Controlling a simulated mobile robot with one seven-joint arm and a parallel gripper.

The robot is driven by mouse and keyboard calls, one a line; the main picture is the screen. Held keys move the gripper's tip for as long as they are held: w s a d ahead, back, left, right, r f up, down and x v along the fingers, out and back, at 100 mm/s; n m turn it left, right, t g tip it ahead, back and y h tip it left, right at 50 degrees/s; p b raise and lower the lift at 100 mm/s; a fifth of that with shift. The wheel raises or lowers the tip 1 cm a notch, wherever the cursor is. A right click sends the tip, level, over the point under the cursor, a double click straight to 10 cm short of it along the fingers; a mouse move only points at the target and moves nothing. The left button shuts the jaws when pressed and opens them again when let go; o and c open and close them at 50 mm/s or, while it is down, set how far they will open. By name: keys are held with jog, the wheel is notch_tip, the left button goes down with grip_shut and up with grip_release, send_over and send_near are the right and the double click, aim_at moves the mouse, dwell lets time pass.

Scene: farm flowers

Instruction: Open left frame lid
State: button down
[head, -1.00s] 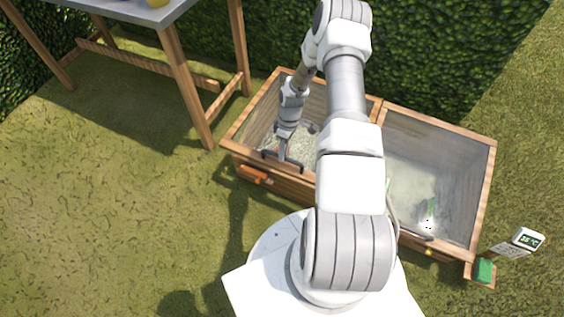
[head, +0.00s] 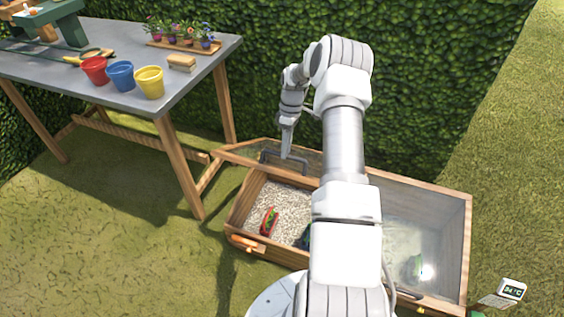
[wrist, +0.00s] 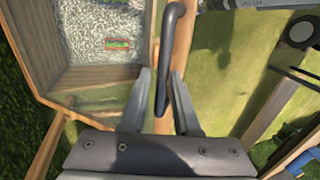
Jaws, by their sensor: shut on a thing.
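The left frame lid (head: 238,156) is raised, its wood-edged glass standing up from the planter box, with the left compartment open below. Its dark handle (head: 264,158) is at the lid's upper edge. My gripper (head: 285,152) is at this handle. The wooden lid rail (wrist: 181,55) runs beside the handle. The left compartment's wooden box (head: 268,252) shows pale gravel and a red and green item (head: 269,221) inside.
The right lid (head: 425,218) is shut, its glass over the right compartment. An orange-handled tool (head: 247,245) is on the box front. A table (head: 110,45) with pots stands at left, close to the raised lid. A hedge (head: 420,100) rises behind. A temperature display (head: 512,289) is at lower right.

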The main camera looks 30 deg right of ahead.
jog(key=shift+w+d+r, duration=0.2)
jog(key=shift+w+d, duration=0.1)
jog(key=shift+d, duration=0.35)
jog(key=shift+w+d+r, duration=0.15)
jog(key=shift+w+d, duration=0.15)
jog(key=shift+d, duration=0.35)
jog(key=c, duration=0.8)
grip_release()
jog(key=shift+w+f, duration=0.1)
jog(key=shift+f, duration=0.05)
jog(key=shift+a, duration=0.15)
jog(key=shift+w+r, duration=0.1)
jog(key=shift+r, duration=0.15)
jog(key=p+v, duration=0.3)
jog(key=v, duration=1.4)
jog(key=shift+p, duration=0.4)
jog(key=shift+r, duration=0.15)
